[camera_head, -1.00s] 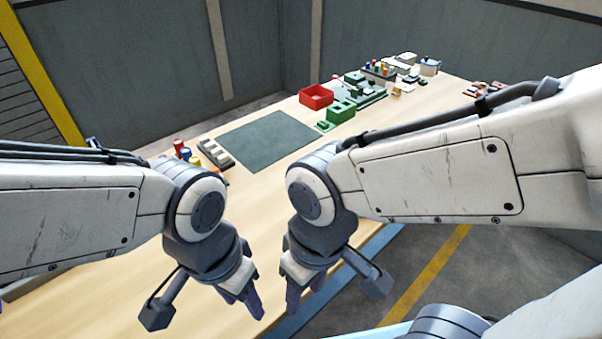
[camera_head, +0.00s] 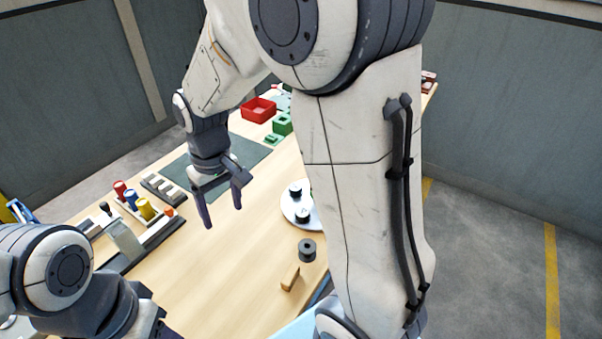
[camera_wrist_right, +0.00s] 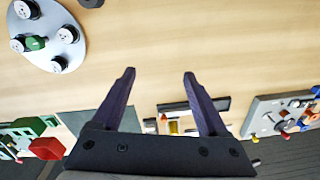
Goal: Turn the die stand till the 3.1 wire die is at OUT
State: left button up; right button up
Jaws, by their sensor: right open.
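The die stand is a pale round plate (camera_head: 288,207) on the table, partly hidden behind my right arm in the head view. In the right wrist view the plate (camera_wrist_right: 66,52) is at the top left, carrying several dark round dies with pale tops and a green piece (camera_wrist_right: 36,43). The die labels and any OUT mark are too small to read. My right gripper (camera_head: 222,214) is open and empty, left of the stand and apart from it; its spread fingers show in the wrist view (camera_wrist_right: 159,73). My left gripper's fingers are outside the head view.
A dark ring-shaped spool (camera_head: 307,250) and a wooden block (camera_head: 290,277) are near the table's front edge. A rack with red, blue and yellow pieces (camera_head: 145,208) is on the left. A green mat (camera_head: 247,152), red bin (camera_head: 258,109) and green blocks (camera_head: 282,124) lie behind.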

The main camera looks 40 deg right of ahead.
jog(key=w+d+f+m+p, duration=0.1)
jog(key=w+d+f+m, duration=0.1)
jog(key=w+d, duration=0.35)
jog(key=w+d+f+m, duration=0.1)
jog(key=w+d, duration=0.2)
jog(key=d, duration=0.6)
jog(key=d+f+m+p, duration=0.1)
jog(key=d+f+m, duration=0.15)
jog(key=d, duration=0.55)
jog(key=d+f+m+p, duration=0.1)
jog(key=d+f, duration=0.2)
jog(key=d, duration=0.5)
jog(key=shift+h, duration=0.3)
jog(key=f+p, duration=0.3)
jog(key=f, duration=0.6)
jog(key=shift+d+f, duration=0.2)
jog(key=shift+f, duration=0.6)
grip_shut()
